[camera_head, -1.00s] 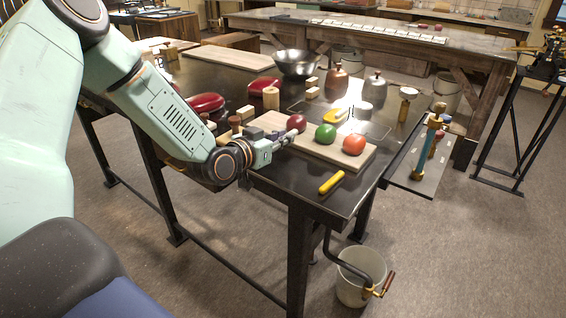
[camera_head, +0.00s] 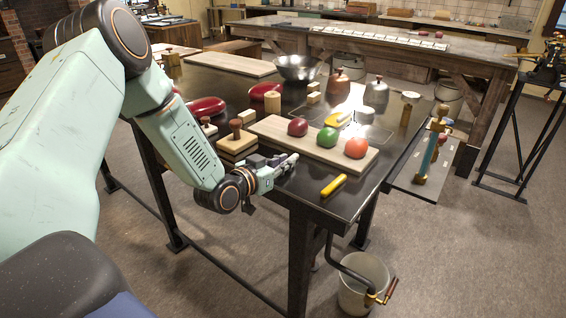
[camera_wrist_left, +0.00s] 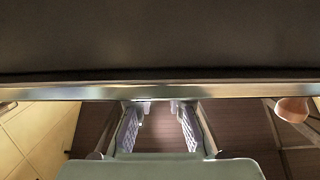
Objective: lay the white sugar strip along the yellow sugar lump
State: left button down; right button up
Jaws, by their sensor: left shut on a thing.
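The yellow sugar lump (camera_head: 333,186) is a short yellow bar lying near the front right corner of the dark table, in front of the board. My left gripper (camera_head: 284,163) is at the table's front edge, to the left of the yellow lump and apart from it. It is shut on a small pale piece, which seems to be the white sugar strip; the fingers hide most of it. In the left wrist view the two ridged fingers (camera_wrist_left: 160,128) stand a little apart, and the strip between them cannot be made out clearly. My right gripper is out of view.
A wooden board (camera_head: 345,155) just behind my gripper carries a dark red ball (camera_head: 297,127), a green ball (camera_head: 327,138) and an orange-red ball (camera_head: 356,148). Stamp-like wooden blocks (camera_head: 237,142) stand to its left. The table around the yellow lump is clear.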

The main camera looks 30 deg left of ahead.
pick_arm(q)
jog(key=c, duration=1.4)
grip_release()
jog(key=shift+w+f, duration=0.1)
jog(key=shift+o, duration=0.4)
